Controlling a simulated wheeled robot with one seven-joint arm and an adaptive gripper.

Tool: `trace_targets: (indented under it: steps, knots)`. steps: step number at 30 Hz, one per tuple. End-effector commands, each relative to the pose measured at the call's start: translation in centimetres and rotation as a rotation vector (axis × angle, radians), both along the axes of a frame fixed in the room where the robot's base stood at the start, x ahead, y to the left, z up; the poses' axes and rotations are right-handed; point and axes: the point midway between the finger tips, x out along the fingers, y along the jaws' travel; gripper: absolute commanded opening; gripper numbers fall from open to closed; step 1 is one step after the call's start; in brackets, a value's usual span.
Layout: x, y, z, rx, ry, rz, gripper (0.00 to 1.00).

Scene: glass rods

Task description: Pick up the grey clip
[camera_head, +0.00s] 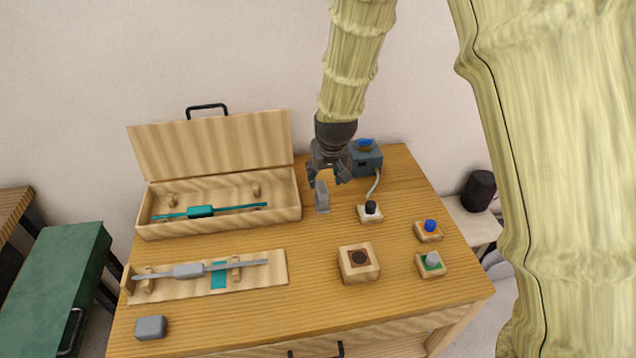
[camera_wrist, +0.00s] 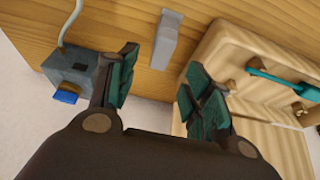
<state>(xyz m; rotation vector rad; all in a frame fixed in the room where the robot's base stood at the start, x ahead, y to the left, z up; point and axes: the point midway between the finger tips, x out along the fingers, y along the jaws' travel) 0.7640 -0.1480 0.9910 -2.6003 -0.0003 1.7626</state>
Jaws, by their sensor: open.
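A slim grey piece that looks like the grey clip (camera_head: 323,200) stands on the wooden table, right of the open wooden case. In the wrist view the grey clip (camera_wrist: 166,40) lies ahead of the fingertips, near the middle of the gap between them. My gripper (camera_head: 327,179) is open and empty, close to the clip and above the table. In the wrist view my gripper (camera_wrist: 160,62) shows both dark teal finger pads spread apart, not touching the clip.
The open case (camera_head: 219,232) holds a teal rod (camera_head: 201,211). A blue-grey box (camera_head: 367,163) stands just right of my gripper, with a cable to a small holder (camera_head: 370,214). A grey rod (camera_head: 187,271) lies on a wooden rack (camera_head: 267,276) in front. Bare tabletop lies in front of the clip.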

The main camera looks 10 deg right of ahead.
Motion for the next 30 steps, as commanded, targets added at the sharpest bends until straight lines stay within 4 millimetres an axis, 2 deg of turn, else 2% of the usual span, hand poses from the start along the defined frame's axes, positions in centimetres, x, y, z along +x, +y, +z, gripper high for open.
trace_targets:
  steps: [5,15,23,30]
  knots:
    - [0.1,0.0,-1.3,0.0,-0.003,0.0,0.5]
    - [2.9,0.0,-5.4,0.0,0.014,0.0,0.5]
    - [3.1,0.0,-5.9,0.0,0.012,0.0,0.5]
    - [4.2,0.1,-8.0,0.0,0.017,-0.001,0.5]
